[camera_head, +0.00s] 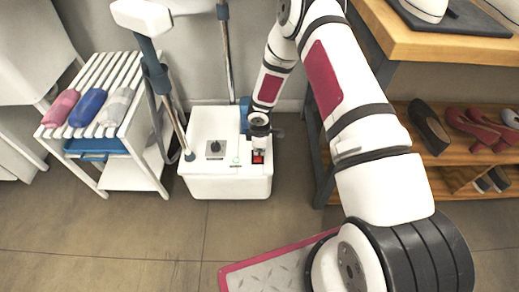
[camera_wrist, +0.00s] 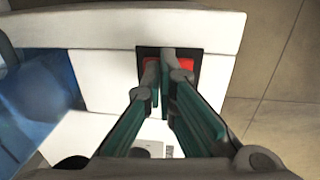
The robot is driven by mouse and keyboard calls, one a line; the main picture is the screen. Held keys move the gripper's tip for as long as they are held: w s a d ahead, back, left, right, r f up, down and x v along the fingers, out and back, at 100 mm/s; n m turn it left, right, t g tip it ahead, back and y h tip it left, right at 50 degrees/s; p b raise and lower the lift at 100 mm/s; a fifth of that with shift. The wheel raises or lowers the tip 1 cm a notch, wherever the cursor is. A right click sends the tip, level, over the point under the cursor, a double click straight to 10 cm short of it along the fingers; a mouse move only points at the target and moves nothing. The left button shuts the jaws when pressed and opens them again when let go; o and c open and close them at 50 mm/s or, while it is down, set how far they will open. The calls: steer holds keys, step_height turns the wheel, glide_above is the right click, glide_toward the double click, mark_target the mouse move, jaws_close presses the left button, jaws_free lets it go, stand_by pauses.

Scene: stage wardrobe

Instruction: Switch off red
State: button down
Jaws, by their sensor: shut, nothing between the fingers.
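The red switch (camera_head: 258,158) is a small red rocker in a dark frame on the top front right corner of a white box-shaped machine (camera_head: 222,187). My gripper (camera_head: 259,148) is over the switch from above, at the end of my arm. In the wrist view the red switch (camera_wrist: 183,65) shows on both sides of my closed fingertips (camera_wrist: 166,60), which cover its middle. The fingers are shut with nothing between them. I cannot tell whether the tips touch the switch, or which way the rocker is tilted.
A black knob (camera_head: 215,147) and a small green light (camera_head: 236,160) sit on the machine's top. A slatted white rack (camera_head: 112,92) with rolled cloths stands left. A wooden shelf unit (camera_head: 405,40) with shoes stands right.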

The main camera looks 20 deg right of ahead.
steer(key=shift+w+f, duration=0.15)
steer(key=shift+f, duration=0.15)
steer(key=shift+b, duration=0.4)
steer(key=shift+s+a+b, duration=0.2)
steer(key=shift+s+b, duration=0.3)
steer(key=shift+s, duration=0.35)
steer(key=shift+r, duration=0.1)
step_height(320, 180, up, 14)
steer(key=s+p, duration=0.1)
steer(key=p, duration=0.5)
steer(key=shift+s+a+p, duration=0.25)
steer(key=shift+s+p, duration=0.05)
